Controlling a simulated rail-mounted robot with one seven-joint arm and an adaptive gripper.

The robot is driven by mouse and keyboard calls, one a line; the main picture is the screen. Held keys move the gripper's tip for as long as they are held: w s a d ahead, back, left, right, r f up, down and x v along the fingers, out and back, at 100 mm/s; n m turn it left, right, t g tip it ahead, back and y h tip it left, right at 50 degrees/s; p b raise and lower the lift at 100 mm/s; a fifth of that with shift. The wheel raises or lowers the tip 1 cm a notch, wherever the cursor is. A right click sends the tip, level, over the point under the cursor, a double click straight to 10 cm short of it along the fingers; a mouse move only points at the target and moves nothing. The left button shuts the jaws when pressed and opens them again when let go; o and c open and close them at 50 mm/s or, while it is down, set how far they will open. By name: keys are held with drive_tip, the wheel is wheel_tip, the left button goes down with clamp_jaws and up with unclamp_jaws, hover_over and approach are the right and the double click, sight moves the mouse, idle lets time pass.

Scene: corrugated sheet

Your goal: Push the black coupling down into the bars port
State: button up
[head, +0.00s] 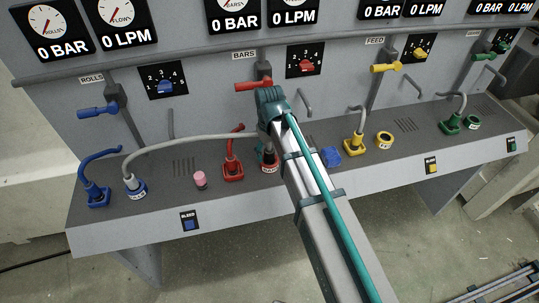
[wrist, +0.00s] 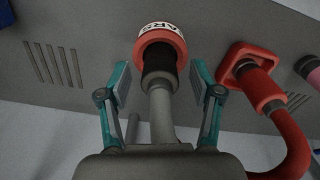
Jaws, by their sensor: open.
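The black coupling (wrist: 158,62) on the end of a grey hose (wrist: 160,115) stands at the bars port (wrist: 163,38), a red ring with a white label. Its lower end is within the ring; I cannot tell how deep it sits. My gripper (wrist: 160,80) is open, with one teal finger on each side of the coupling and hose and a visible gap to both. In the head view the bars port (head: 269,168) shows low on the sloping panel beside my arm, which hides part of the coupling and the fingertips.
A red elbow connector (head: 233,170) sits close beside the port; it also shows in the wrist view (wrist: 258,82). The grey hose arcs left to a blue-ringed port (head: 136,190). A pink-topped knob (head: 200,179) and a blue block (head: 331,156) stand nearby. A red lever (head: 253,86) is above.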

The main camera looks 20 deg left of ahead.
sight(270, 151)
wheel_tip(270, 151, up, 10)
drive_tip(key=shift+f, duration=0.1)
idle(0.5)
